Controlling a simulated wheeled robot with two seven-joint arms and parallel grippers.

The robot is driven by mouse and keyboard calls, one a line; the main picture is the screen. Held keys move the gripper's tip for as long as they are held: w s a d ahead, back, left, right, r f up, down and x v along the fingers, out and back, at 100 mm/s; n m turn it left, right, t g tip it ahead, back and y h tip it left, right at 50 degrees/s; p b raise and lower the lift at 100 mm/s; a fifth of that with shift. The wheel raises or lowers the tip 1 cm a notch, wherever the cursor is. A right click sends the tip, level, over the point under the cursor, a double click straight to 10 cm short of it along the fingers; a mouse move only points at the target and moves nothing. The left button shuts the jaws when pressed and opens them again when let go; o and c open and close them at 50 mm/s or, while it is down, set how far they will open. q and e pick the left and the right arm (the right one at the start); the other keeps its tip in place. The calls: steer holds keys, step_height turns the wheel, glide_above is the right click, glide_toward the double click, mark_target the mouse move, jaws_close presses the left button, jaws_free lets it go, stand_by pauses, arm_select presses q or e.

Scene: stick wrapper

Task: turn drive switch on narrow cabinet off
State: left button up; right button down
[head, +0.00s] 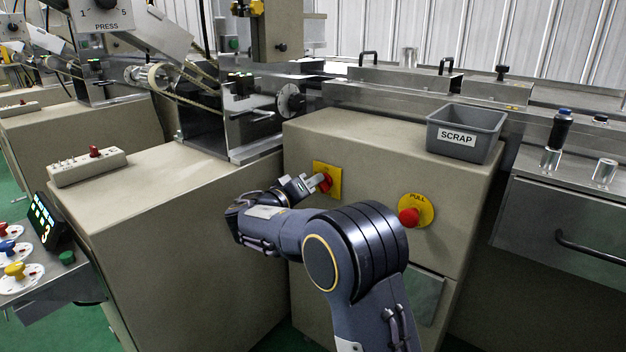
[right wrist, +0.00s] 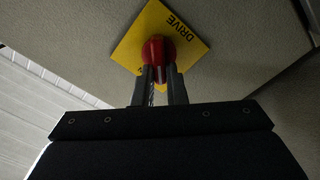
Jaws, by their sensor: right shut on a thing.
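The drive switch is a red knob (head: 325,182) on a yellow plate (head: 334,178) on the front of the narrow cabinet (head: 370,160). In the right wrist view the plate (right wrist: 188,38) reads DRIVE, and the red knob (right wrist: 158,52) has a pale line on its face. My right gripper (head: 318,184) reaches it from the left in the head view, and its two fingers (right wrist: 158,75) are shut on the knob in the right wrist view. The lower part of the plate is partly hidden behind the knob and fingers. My left gripper is not in view.
A red PULL button (head: 409,217) on a yellow disc sits right of the switch on the same cabinet face. A grey SCRAP bin (head: 466,133) stands on top. A wider cabinet (head: 170,230) stands close on the left. Rails and machinery run behind.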

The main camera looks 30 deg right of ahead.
steer(key=shift+w+a+f+n+p, duration=0.15)
steer(key=shift+n+p, duration=0.8)
steer(key=shift+n, duration=0.5)
steer(key=shift+s+d+f+n+p, duration=0.1)
steer(key=shift+f+n+p, duration=0.1)
steer(key=shift+n+p, duration=1.05)
steer(key=shift+w+a+f+n+p, duration=0.15)
steer(key=shift+n+p, duration=0.5)
steer(key=shift+n, duration=1.05)
steer(key=shift+d, duration=0.1)
steer(key=c, duration=1.5)
jaws_free()
steer(key=shift+o, duration=0.2)
steer(key=p+v, duration=0.1)
steer(key=v, duration=0.7)
